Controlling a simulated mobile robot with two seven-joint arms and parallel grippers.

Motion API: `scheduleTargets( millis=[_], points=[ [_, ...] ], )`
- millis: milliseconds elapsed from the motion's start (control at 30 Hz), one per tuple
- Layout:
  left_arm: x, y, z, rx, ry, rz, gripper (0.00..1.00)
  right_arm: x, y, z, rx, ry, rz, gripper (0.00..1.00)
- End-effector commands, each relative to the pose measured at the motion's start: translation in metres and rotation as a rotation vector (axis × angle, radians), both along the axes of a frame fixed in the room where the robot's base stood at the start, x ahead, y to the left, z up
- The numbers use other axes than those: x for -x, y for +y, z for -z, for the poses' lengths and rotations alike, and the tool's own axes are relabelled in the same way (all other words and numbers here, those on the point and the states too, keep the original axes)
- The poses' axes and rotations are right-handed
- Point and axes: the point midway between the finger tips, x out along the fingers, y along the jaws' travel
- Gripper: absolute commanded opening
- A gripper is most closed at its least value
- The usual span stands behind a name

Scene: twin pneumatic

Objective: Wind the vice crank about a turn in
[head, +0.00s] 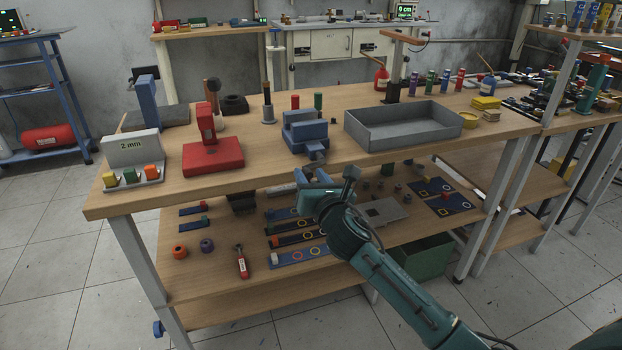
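The blue vice (305,130) stands at the front edge of the upper bench top, left of the grey tray. Its screw end (316,152) points forward over the edge, toward my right gripper. My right gripper (314,178) is just in front of and below this end, with its arm coming in from the lower right. The crank handle cannot be told clearly from the gripper parts there. I cannot tell whether the fingers are open or touch the crank. My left gripper is out of view.
A red press-like tool (213,155) and a grey "2 mm" block (133,150) stand left of the vice. A grey tray (403,127) sits to its right. The lower shelf (205,285) below my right arm holds several strips and small parts.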

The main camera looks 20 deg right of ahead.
Motion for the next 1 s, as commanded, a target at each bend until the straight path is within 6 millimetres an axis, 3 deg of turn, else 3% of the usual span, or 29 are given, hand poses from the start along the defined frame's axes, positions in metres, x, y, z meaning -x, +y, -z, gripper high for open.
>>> scheduleTargets(
  millis=[333,767,1000],
  points=[
    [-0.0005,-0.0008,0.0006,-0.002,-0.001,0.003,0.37,-0.0042,0.0003,-0.0002,-0.001,0.0,-0.001,0.37],
    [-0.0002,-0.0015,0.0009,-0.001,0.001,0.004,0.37,-0.0039,0.0001,0.0,-0.001,0.0,0.0,0.02],
    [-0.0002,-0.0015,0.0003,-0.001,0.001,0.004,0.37,-0.0038,0.0003,-0.0003,-0.004,0.0,0.0,0.0]
  ],
)
